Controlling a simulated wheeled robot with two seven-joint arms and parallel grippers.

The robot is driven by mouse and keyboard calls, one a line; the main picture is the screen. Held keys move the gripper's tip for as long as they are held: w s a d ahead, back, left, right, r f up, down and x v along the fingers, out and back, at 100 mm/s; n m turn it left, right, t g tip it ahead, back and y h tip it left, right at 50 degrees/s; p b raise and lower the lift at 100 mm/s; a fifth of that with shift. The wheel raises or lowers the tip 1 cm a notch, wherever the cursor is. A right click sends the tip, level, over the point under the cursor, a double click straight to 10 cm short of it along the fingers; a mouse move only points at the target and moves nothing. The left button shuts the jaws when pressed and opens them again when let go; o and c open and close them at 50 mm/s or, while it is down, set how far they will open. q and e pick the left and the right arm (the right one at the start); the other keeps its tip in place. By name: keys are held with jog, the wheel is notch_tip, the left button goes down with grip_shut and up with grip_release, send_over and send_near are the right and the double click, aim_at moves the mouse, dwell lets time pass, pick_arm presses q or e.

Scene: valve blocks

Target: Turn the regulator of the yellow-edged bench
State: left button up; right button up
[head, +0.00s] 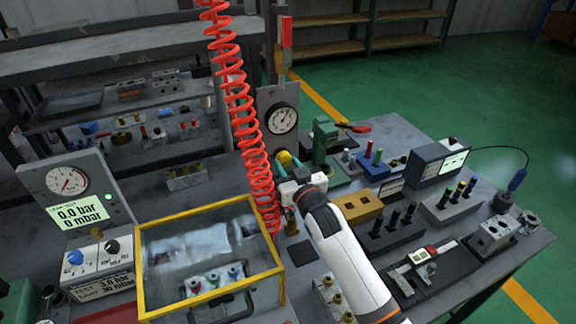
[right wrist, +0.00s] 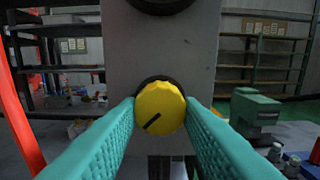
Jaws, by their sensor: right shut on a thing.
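The regulator knob (right wrist: 160,106) is yellow and ribbed with a black pointer line, which points to the lower left in the right wrist view. It sits on a grey upright panel (head: 267,108) below a round dial gauge (head: 282,118). My right gripper (right wrist: 161,112) has its teal fingers on both sides of the knob, shut on it. In the head view the right gripper (head: 290,168) is at the panel and partly hides the knob. A yellow-edged box (head: 208,294) with a clear lid stands on the bench to the left. My left gripper is not in view.
A red coiled hose (head: 243,120) hangs just left of my right gripper. A green press (head: 325,138), a yellow block (head: 357,207), dark racks with plugs and a caliper (head: 424,256) crowd the bench to the right. A test unit (head: 75,200) stands at the left.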

jog(key=shift+n, duration=0.3)
jog(key=n, duration=0.3)
jog(key=shift+n+p, duration=0.4)
jog(key=n, duration=0.4)
jog(key=shift+n, duration=0.3)
jog(key=n+p, duration=0.1)
jog(key=n, duration=0.3)
jog(key=shift+d, duration=0.1)
jog(key=n, duration=0.4)
jog(key=shift+n, duration=0.5)
jog(key=o, duration=1)
